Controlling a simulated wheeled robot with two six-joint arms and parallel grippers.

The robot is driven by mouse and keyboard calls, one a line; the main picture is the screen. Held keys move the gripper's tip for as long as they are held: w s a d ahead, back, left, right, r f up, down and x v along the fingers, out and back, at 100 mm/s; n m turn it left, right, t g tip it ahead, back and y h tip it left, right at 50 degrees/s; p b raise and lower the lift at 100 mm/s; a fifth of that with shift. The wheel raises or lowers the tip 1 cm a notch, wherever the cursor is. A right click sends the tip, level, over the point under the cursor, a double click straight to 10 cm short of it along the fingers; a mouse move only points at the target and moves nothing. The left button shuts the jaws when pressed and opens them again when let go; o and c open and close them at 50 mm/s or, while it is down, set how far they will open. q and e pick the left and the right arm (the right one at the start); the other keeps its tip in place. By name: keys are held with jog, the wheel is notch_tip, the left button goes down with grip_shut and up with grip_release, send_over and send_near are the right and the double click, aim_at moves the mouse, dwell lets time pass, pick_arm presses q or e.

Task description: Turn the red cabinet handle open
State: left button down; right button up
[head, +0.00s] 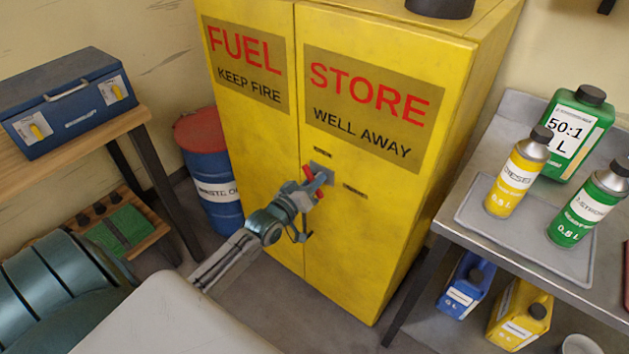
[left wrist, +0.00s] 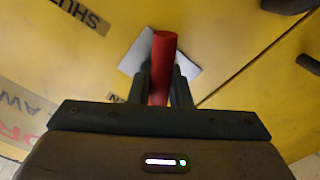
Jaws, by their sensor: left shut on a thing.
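The yellow fuel cabinet (head: 350,235) stands in the middle of the head view with both doors closed. Its red handle (head: 308,172) sits on a pale plate (head: 323,174) on the right door, near the seam. My left gripper (head: 312,187) is at the handle and partly covers it. In the left wrist view the red handle (left wrist: 164,48) runs between the two dark fingers of my left gripper (left wrist: 160,85), which are shut on it. The pale plate (left wrist: 188,68) shows behind. My right gripper is not in view.
A small label (head: 322,152) is above the handle and another (head: 354,189) to its right; the wrist view reads SHUT (left wrist: 80,14) on one. A blue drum (head: 212,180) stands left of the cabinet. A metal bench (head: 480,235) with bottles stands at right.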

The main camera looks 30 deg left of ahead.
pick_arm(q)
jog(key=shift+m, duration=0.6)
jog(key=shift+m+b, duration=0.3)
jog(key=shift+b, duration=0.05)
jog(key=m+b, duration=0.2)
jog(key=m, duration=0.4)
jog(key=shift+f+b, duration=0.15)
jog(key=shift+b, duration=0.25)
jog(key=c, duration=1.8)
grip_release()
jog(key=m+b, duration=0.3)
jog(key=m, duration=0.5)
jog(key=o, duration=0.3)
jog(key=shift+m+b, duration=0.6)
jog(key=shift+m, duration=0.6)
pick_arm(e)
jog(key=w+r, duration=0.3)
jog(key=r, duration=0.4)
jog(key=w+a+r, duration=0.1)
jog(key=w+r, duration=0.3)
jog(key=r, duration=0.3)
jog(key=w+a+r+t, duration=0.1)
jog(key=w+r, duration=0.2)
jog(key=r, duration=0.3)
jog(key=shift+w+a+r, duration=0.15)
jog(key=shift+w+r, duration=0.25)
pick_arm(q)
jog(key=shift+a, duration=0.1)
jog(key=o, duration=0.9)
jog(key=shift+r, duration=0.2)
